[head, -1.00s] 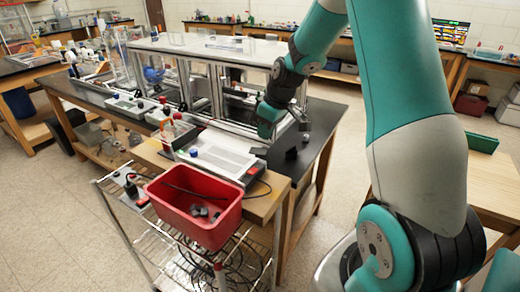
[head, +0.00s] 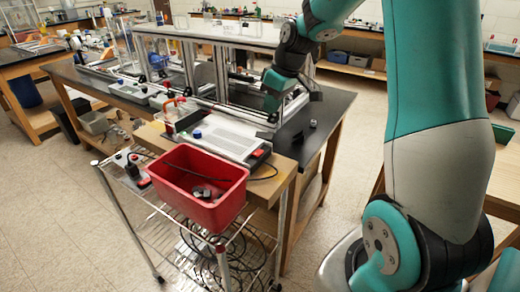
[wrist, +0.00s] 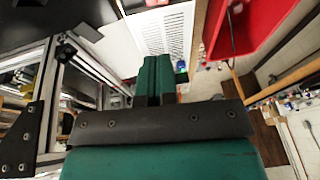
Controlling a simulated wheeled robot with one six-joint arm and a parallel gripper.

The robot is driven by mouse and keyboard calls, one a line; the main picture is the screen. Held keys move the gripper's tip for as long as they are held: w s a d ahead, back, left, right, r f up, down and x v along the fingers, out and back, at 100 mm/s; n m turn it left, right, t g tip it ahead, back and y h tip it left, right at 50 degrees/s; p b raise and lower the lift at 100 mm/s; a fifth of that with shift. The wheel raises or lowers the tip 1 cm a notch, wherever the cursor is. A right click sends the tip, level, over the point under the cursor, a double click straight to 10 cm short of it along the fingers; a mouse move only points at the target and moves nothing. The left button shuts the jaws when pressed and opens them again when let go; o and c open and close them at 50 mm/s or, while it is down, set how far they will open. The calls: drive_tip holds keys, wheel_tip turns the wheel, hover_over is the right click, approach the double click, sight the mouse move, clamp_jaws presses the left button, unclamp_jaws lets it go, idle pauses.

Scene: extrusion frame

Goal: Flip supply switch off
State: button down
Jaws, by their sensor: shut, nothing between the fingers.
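The supply is a white-grey box with a vented top (head: 222,139), lying on the wooden bench behind the red bin. A red switch (head: 258,153) sits on its dark right end; its position is too small to read. A blue knob (head: 197,134) stands at its left end. My gripper (head: 271,103) is above and behind the supply in the head view, apart from it. In the wrist view, the green fingers (wrist: 155,62) are together with nothing between them. The vented supply top (wrist: 163,35) shows beyond them; the switch cannot be made out there.
The red bin (head: 184,192), with dark pieces in it, stands on a wire cart in front of the supply. A dark cable runs beside the supply. The aluminium extrusion frame (head: 200,75) stands close behind and left of my gripper. The dark bench top to the right is mostly clear.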

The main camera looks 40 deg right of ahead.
sight(256, 154)
idle(0.3)
drive_tip(key=p+x, duration=0.1)
drive_tip(key=x, duration=0.3)
drive_tip(key=p+x, duration=0.1)
drive_tip(key=x, duration=0.3)
drive_tip(key=s+p+x, duration=0.1)
drive_tip(key=x, duration=0.3)
drive_tip(key=shift+a+f+p, duration=0.1)
drive_tip(key=shift+f+p, duration=0.25)
drive_tip(key=shift+p, duration=0.05)
drive_tip(key=shift+a+f, duration=0.1)
drive_tip(key=shift+f, duration=0.5)
